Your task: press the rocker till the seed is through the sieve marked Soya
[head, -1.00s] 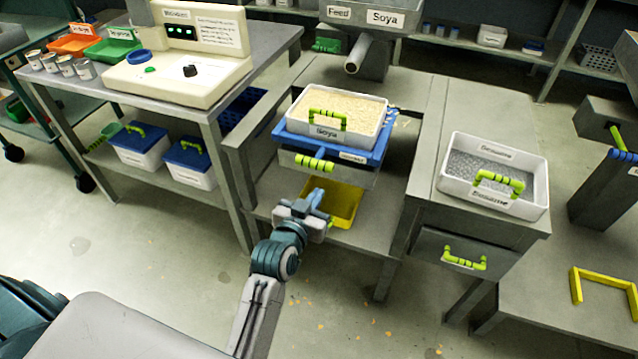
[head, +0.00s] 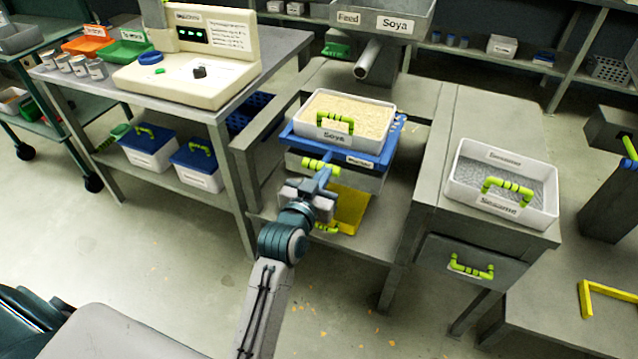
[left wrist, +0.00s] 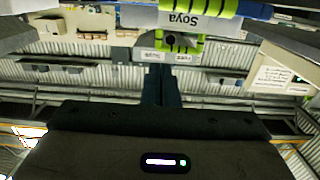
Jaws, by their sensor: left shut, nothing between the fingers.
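The white sieve marked Soya (head: 345,130) holds pale seed (head: 352,110) and sits on a blue frame (head: 300,141) on a grey stand. Its Soya label also shows upside down in the left wrist view (left wrist: 185,19). A yellow-green bar (head: 314,164) sticks out at the front below the blue frame. I cannot tell for sure which part is the rocker. My left gripper (head: 324,178) is shut and empty, its tips just in front of and below the bar's right end; contact cannot be told. My right gripper is out of view.
A yellow bin (head: 350,212) stands below the sieve, partly behind my left gripper. The feed hopper marked Soya (head: 385,18) and its spout hang behind. A second white sieve (head: 460,195) sits on the right bench. A cream console (head: 187,70) stands at left.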

